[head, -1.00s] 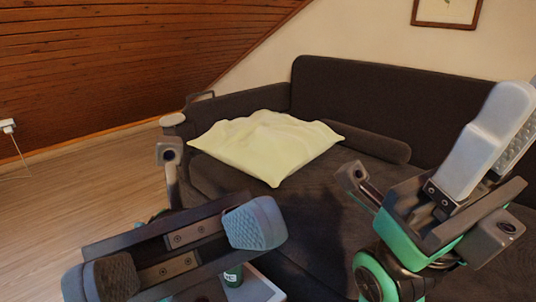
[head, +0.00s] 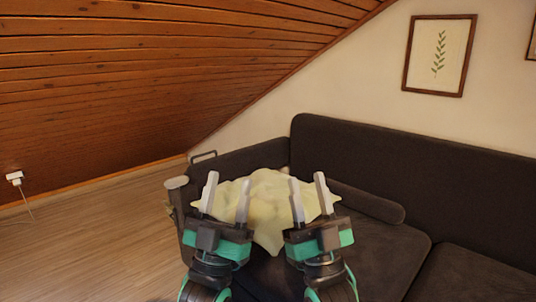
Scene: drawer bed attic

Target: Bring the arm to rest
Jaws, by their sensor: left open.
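My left gripper (head: 226,199) points up in front of the sofa, its two grey fingers apart with nothing seen between them but the pillow behind. My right gripper (head: 310,197) stands beside it at about the same height, also upright with its fingers apart and empty. The two grippers are separate from each other. Both overlap the pale yellow pillow (head: 267,196) in the picture; I cannot tell how far they are from it. The lower arm links show at the bottom edge.
A dark grey sofa (head: 360,152) fills the right side, with a bolster (head: 368,203) on it. A round-topped object (head: 177,184) stands by its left arm. Wooden floor (head: 90,240) at the left is clear. A sloping wood ceiling (head: 120,90) comes down low there.

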